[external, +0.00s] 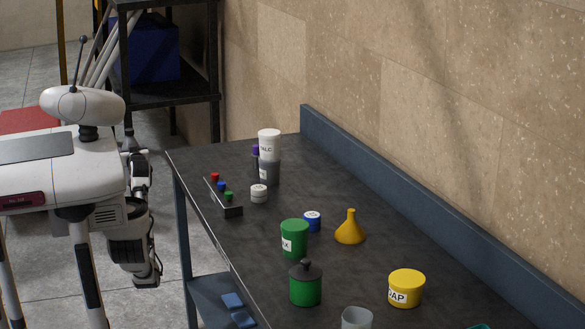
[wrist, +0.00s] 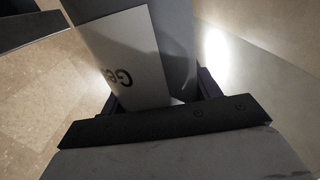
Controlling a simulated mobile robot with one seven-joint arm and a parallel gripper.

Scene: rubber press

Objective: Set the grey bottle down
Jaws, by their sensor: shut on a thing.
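The grey bottle (wrist: 173,40) fills the upper middle of the wrist view, close up. It has a white label (wrist: 125,55) with dark letters starting with G. My gripper (wrist: 160,98) is shut on it, with one dark finger on each side. Its base and what lies beneath it are out of the wrist view. In the external view my arm is at the left, beside the table's end, and I cannot make out the bottle in it. A grey container (external: 269,173) with a white label stands on the dark table (external: 320,180), at its far end.
A white TALC jar (external: 269,143) is right by the grey container, and a rack with coloured caps (external: 228,207) is nearby. A small white jar (external: 259,194), green jar (external: 294,238), blue-lidded jar (external: 312,220), yellow funnel (external: 350,231) and yellow jar (external: 406,287) stand nearer. The far right side is clear.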

